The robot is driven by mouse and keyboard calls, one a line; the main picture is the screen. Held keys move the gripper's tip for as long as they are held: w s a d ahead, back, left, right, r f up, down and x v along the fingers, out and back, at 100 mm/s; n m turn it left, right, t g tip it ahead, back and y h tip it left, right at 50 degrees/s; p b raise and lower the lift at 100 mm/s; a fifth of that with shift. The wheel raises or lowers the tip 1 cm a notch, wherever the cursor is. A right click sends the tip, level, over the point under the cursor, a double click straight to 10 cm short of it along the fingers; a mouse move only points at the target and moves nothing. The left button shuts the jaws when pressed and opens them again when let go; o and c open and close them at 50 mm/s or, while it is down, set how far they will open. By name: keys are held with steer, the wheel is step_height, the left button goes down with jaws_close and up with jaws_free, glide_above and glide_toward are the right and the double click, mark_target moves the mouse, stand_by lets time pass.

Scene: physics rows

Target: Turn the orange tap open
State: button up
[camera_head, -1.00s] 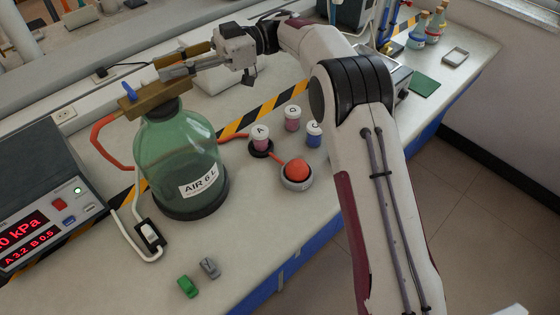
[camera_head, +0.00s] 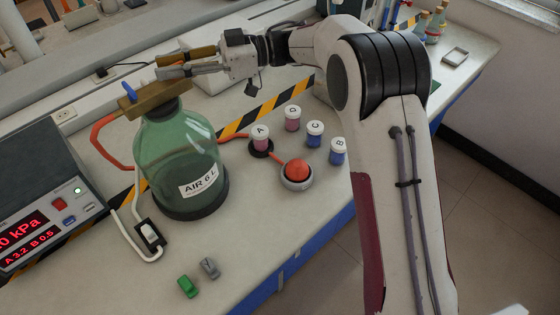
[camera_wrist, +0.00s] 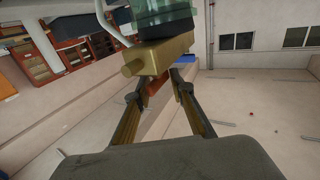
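The brass block (camera_head: 155,98) sits on the neck of the green glass bottle (camera_head: 180,155) labelled AIR 6 L. A blue tap handle (camera_head: 130,93) stands on the block's left end, with a white piece beside it. My gripper (camera_head: 160,66) is at the block's upper right end, its two fingers apart. In the wrist view, an orange-brown piece (camera_wrist: 156,86), probably the orange tap, shows between the fingers beside the brass block (camera_wrist: 158,56). I cannot tell whether either finger touches it.
A pressure display (camera_head: 45,215) stands at the left. A red button (camera_head: 297,171) and several lidded jars, such as jar A (camera_head: 260,137), are right of the bottle. An orange hose (camera_head: 103,140) loops at the bottle's left. The front bench has a green clip (camera_head: 187,287).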

steer(key=shift+m+t+y, duration=0.2)
steer(key=shift+m+t, duration=0.9)
steer(key=shift+t, duration=0.6)
steer(key=shift+m+t+y, duration=0.2)
steer(key=shift+m+t, duration=0.9)
steer(key=shift+t, duration=0.6)
steer(key=shift+m+t+h, duration=0.3)
steer(key=shift+m+t, duration=0.7)
steer(key=shift+t, duration=0.5)
steer(key=shift+m+t+h, duration=1.15)
steer(key=shift+m+t, duration=0.35)
steer(key=shift+t, duration=0.55)
steer(key=shift+m+t+h, duration=1.15)
steer(key=shift+m+t, duration=0.35)
steer(key=shift+t, duration=0.55)
steer(key=v, duration=0.8)
steer(key=d+f+g+h, duration=0.3)
steer(key=f+h, duration=0.1)
steer(key=f, duration=0.6)
steer(key=s+d+f+m+g+h, duration=0.1)
steer(key=s+d+f+h, duration=0.1)
steer(key=d, duration=0.4)
steer(key=s+d+f+m+g+h, duration=0.1)
steer(key=s+d+f+g+h, duration=0.1)
steer(key=d, duration=0.5)
steer(key=shift+s+d+f+m+h, duration=0.15)
steer(key=shift+s+f+m+h, duration=0.25)
steer(key=shift+s+f+h, duration=0.5)
steer(key=shift+s+d+r, duration=0.1)
steer(key=shift+r, duration=0.1)
